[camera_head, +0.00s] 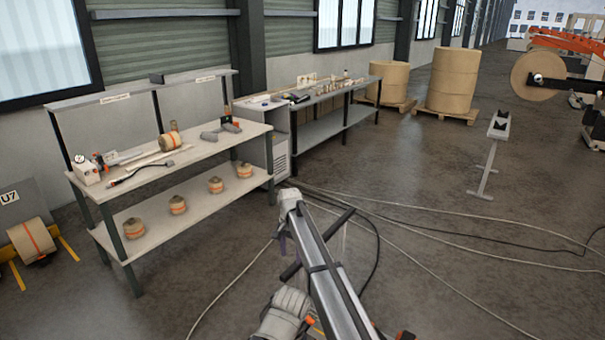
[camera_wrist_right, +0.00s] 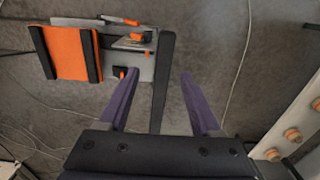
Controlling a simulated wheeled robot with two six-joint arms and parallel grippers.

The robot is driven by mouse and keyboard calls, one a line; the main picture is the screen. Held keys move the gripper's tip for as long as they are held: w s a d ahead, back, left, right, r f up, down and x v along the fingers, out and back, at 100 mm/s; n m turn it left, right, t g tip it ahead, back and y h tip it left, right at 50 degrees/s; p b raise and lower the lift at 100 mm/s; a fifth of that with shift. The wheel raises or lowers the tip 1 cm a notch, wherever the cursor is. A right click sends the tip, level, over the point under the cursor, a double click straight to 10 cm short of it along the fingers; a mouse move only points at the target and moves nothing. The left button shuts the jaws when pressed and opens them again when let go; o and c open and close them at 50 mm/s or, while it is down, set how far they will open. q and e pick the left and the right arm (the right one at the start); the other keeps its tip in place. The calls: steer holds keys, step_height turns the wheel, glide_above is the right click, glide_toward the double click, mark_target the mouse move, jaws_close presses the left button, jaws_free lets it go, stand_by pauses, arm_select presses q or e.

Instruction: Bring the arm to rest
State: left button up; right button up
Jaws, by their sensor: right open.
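My right arm reaches up from the bottom middle of the head view. Its gripper (camera_head: 283,243) shows only in part beside the end of the long arm link, over the floor and short of the workbench. In the right wrist view the two purple fingers of the right gripper (camera_wrist_right: 159,72) stand apart. I see nothing held between them; a dark bar shows in the gap, and I cannot tell its distance. My left gripper is in neither view.
A two-level workbench (camera_head: 150,188) with tape rolls stands at the left, and a second bench (camera_head: 330,128) behind it. Large kraft rolls (camera_head: 454,80) stand on pallets at the back. Cables (camera_head: 430,232) cross the open concrete floor (camera_head: 450,285) at the right.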

steer(key=s+d+n, duration=0.3)
steer(key=s+d, duration=0.9)
steer(key=s, duration=0.5)
steer(key=s+d+n, duration=0.4)
steer(key=s+d, duration=0.8)
steer(key=s, duration=0.5)
steer(key=s+a+f+n+b, duration=0.1)
steer(key=s+a, duration=0.1)
steer(key=a, duration=0.3)
steer(key=s+a+f+n+h+b, duration=0.1)
steer(key=s+a+n+b, duration=0.1)
steer(key=a, duration=0.4)
steer(key=shift+s+a+f, duration=0.2)
steer(key=shift+s+f, duration=0.15)
steer(key=shift+s, duration=0.15)
steer(key=shift+o, duration=0.2)
